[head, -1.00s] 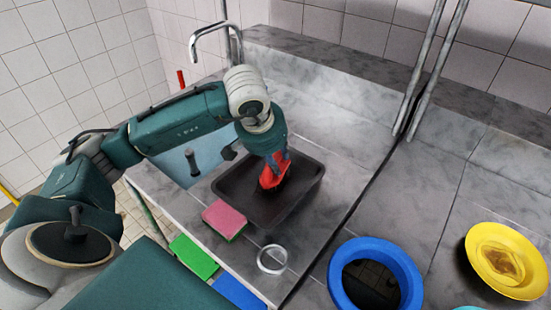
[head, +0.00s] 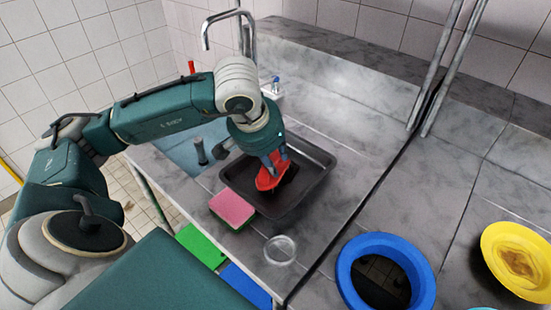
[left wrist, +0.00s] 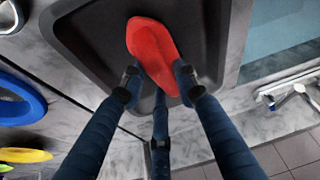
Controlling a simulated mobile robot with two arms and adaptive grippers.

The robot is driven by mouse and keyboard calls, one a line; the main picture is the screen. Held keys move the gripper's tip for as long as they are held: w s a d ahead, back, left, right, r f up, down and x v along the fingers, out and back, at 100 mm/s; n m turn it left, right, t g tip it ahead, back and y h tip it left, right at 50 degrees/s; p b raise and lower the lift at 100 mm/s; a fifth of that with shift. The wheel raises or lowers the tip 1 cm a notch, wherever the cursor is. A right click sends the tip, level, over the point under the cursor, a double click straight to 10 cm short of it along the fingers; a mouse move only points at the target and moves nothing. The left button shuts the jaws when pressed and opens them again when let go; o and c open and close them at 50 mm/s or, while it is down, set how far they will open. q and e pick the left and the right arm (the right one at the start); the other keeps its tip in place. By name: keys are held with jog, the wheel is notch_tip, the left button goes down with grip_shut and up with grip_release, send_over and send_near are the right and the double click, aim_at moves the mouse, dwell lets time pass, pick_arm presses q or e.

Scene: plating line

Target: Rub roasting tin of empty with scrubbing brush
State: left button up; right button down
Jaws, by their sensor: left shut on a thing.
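The roasting tin (head: 303,198) is dark and rectangular and lies on the grey metal counter near the sink. The scrubbing brush (head: 268,180) has a red body and dark bristles, and is over the tin's inside. My left gripper (head: 277,163) is shut on the brush from above. In the left wrist view the brush (left wrist: 153,50) is between the fingers (left wrist: 158,78), with the tin (left wrist: 88,45) behind it. I cannot tell whether the bristles touch the tin's floor. My right gripper is not in view.
A pink and green sponge (head: 232,209) lies by the tin's front left corner. A clear round glass (head: 280,250) stands in front. A blue ring (head: 347,275) surrounds an opening at right, and a yellow plate (head: 514,262) with brown residue lies beyond. The tap (head: 229,14) rises behind.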

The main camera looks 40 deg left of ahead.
pick_arm(q)
jog(key=shift+w+d, duration=0.1)
jog(key=shift+w, duration=0.55)
jog(key=shift+w+d+f, duration=0.1)
jog(key=shift+w+f, duration=0.05)
jog(key=shift+w, duration=0.6)
jog(key=shift+w+d+f, duration=0.1)
jog(key=shift+w, duration=0.65)
jog(key=shift+d, duration=0.25)
jog(key=shift+s+f+b, duration=0.1)
jog(key=shift+s+b, duration=0.3)
jog(key=shift+s, duration=0.1)
jog(key=shift+s+a+b, duration=0.15)
jog(key=shift+s+b, duration=0.15)
jog(key=shift+s, duration=0.55)
jog(key=shift+s+a+b, duration=0.1)
jog(key=shift+s+b, duration=0.2)
jog(key=shift+s, duration=0.55)
jog(key=shift+r, duration=0.3)
jog(key=shift+w+d+r, duration=0.1)
jog(key=shift+w, duration=0.65)
jog(key=shift+w+d, duration=0.1)
jog(key=shift+w, duration=1.5)
